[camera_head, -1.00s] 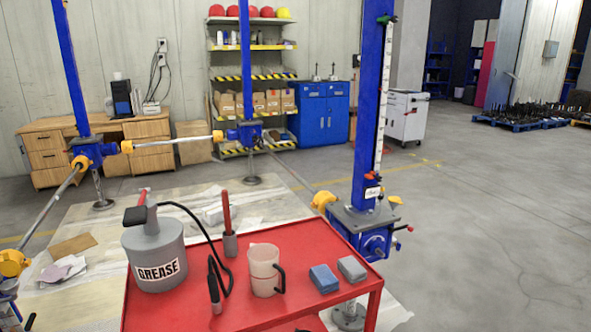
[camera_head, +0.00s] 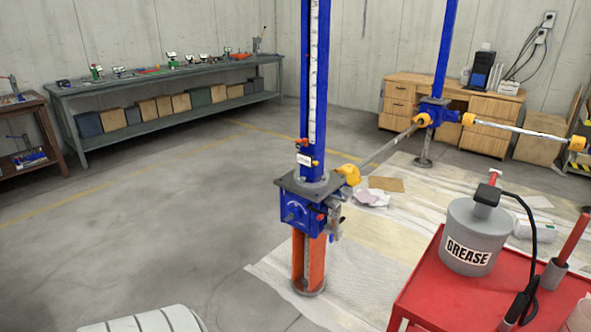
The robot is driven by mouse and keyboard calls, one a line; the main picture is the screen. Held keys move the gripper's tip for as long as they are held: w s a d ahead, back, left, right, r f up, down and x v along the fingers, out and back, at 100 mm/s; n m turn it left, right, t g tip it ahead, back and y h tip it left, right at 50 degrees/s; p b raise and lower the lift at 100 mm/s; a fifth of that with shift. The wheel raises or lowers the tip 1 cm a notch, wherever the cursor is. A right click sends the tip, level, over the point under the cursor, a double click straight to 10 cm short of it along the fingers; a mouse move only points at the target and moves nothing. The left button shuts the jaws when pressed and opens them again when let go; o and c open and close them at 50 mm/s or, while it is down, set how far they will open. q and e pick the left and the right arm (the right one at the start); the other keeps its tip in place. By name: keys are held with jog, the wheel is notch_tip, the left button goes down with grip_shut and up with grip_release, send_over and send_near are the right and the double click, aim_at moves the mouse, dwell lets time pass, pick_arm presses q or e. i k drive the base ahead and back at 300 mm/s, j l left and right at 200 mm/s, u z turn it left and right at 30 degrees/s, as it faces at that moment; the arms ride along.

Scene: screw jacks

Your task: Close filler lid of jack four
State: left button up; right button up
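A blue screw jack (camera_head: 302,207) stands left of the cart on an orange pedestal (camera_head: 309,262), with a tall blue column above it. A small white tag (camera_head: 304,160) and a small red-orange part (camera_head: 303,142) sit low on the column. The tag is unreadable, and I cannot tell the jack's number or whether a filler lid is open. A second blue jack (camera_head: 434,112) stands farther back, too small for detail. Neither of my grippers is in view.
A red cart (camera_head: 424,295) with a grey grease can (camera_head: 471,238) stands at the lower right. A shaft (camera_head: 388,151) joins the two jacks. A grey workbench (camera_head: 180,114) lines the back left wall. The floor left of the near jack is clear.

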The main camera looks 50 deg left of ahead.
aim_at(353, 179)
jog(key=u, duration=1.35)
jog(key=i+j, duration=0.25)
jog(key=i, duration=0.15)
jog(key=z, duration=0.05)
